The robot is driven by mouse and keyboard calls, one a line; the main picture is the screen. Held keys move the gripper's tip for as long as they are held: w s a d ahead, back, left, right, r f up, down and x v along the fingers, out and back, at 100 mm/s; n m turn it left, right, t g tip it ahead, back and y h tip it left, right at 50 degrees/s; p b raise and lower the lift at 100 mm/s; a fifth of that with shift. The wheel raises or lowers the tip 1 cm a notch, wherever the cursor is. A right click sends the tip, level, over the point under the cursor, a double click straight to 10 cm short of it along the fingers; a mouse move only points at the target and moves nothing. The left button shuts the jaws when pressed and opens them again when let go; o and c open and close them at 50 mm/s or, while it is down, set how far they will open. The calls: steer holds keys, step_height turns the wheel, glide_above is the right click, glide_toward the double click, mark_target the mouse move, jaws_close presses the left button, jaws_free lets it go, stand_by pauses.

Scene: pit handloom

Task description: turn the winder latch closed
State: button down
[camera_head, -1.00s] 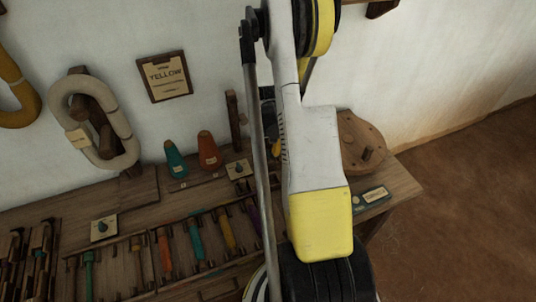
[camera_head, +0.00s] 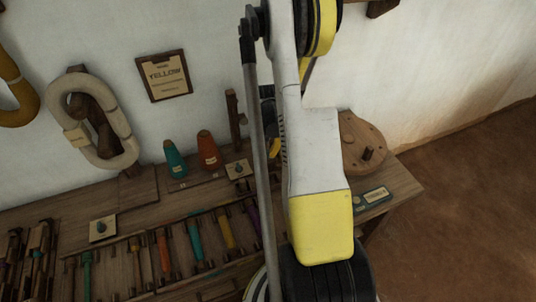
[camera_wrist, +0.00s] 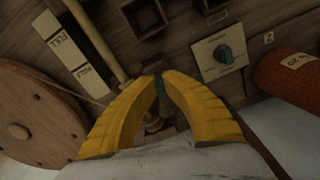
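My gripper (camera_wrist: 161,76) has two curved yellow fingers in the wrist view, with their tips brought almost together. A small teal sliver shows between the tips; I cannot tell whether it is held. A dark teal knob (camera_wrist: 224,54) on a pale square plate (camera_wrist: 207,68) lies right of the fingertips, apart from them. I cannot tell for sure if this knob is the winder latch. A round wooden wheel (camera_wrist: 40,125) is at the left, also seen in the head view (camera_head: 360,140). In the head view my arm hides most of the gripper.
A wooden post (camera_wrist: 98,42) stands beside the FULL and HALF labels (camera_wrist: 61,39). A red cone (camera_wrist: 290,80) is at the right. The head view shows a teal cone (camera_head: 175,160), another knob plate (camera_head: 103,229), a bobbin rack (camera_head: 150,262) and a wall sign (camera_head: 164,75).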

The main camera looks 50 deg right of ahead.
steer(key=m+b, duration=0.1)
steer(key=m, duration=0.6)
steer(key=shift+w, duration=0.1)
steer(key=m+b, duration=0.1)
steer(key=m, duration=0.3)
steer(key=shift+w, duration=0.1)
steer(key=shift+m, duration=1.8)
steer(key=c, duration=1.5)
jaws_free()
